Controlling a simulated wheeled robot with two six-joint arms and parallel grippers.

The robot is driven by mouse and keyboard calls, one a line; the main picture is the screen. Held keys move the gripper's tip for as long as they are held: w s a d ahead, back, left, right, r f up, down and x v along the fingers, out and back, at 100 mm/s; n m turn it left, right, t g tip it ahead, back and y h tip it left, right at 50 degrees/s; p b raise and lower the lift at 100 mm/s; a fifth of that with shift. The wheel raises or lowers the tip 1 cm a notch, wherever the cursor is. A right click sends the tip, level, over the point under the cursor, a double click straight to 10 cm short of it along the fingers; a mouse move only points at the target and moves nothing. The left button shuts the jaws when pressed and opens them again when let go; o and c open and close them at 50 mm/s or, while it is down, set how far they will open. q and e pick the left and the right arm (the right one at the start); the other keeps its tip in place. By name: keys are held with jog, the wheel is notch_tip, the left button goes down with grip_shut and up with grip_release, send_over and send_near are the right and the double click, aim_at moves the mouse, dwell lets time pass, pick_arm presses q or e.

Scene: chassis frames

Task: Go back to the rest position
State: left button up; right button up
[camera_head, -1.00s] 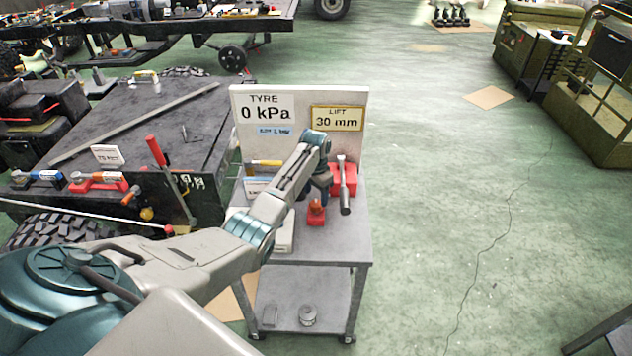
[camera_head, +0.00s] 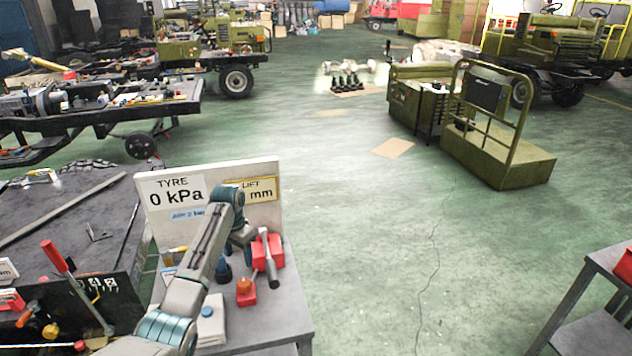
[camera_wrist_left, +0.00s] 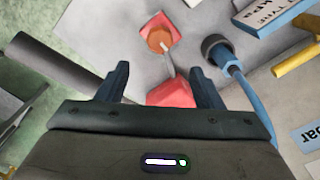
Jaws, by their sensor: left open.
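My left gripper (camera_head: 240,242) hangs over the grey cart at the end of my left arm, partly hidden by the wrist. In the left wrist view its two dark fingers (camera_wrist_left: 160,70) are apart with nothing held between them. Below it is a red block with an orange round top (camera_head: 246,292), also in the left wrist view (camera_wrist_left: 159,39). A second red block (camera_head: 262,250) stands beside a grey-handled tool (camera_head: 269,266). My right gripper is not in view.
The cart top (camera_head: 285,320) carries a sign board (camera_head: 155,215) reading 0 kPa. A blue cable with a dark connector (camera_wrist_left: 217,48) lies close to the fingers. A dark chassis bench (camera_head: 60,220) is left. The green floor to the right is open; another cart (camera_head: 600,290) stands there.

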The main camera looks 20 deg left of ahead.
pick_arm(q)
jog(key=s+d+f+t+y, duration=0.1)
jog(key=s+d+f, duration=0.35)
jog(key=s, duration=0.45)
jog(key=s+d+f, duration=0.4)
jog(key=s+f, duration=0.2)
jog(key=s, duration=0.3)
jog(key=s+d+r+n+t, duration=0.1)
jog(key=s+d+r, duration=0.1)
jog(key=s, duration=0.6)
jog(key=s+d+r+t, duration=0.1)
jog(key=s+d+r, duration=0.15)
jog(key=s, duration=0.55)
jog(key=s+d+r+n+t, duration=0.1)
jog(key=s+d+r, duration=0.1)
jog(key=s, duration=0.6)
notch_tip(320, 180, down, 34)
jog(key=a+g+b, duration=0.2)
jog(key=b, duration=0.3)
jog(key=s+f+b, duration=0.2)
jog(key=s+f, duration=0.7)
jog(key=f, duration=0.4)
jog(key=s+a+f+b, duration=0.1)
jog(key=s+f+b, duration=0.2)
jog(key=s+f, duration=0.7)
notch_tip(320, 180, down, 3)
jog(key=shift+a+r+g, duration=0.1)
jog(key=shift+a+g, duration=0.2)
jog(key=shift+g, duration=0.1)
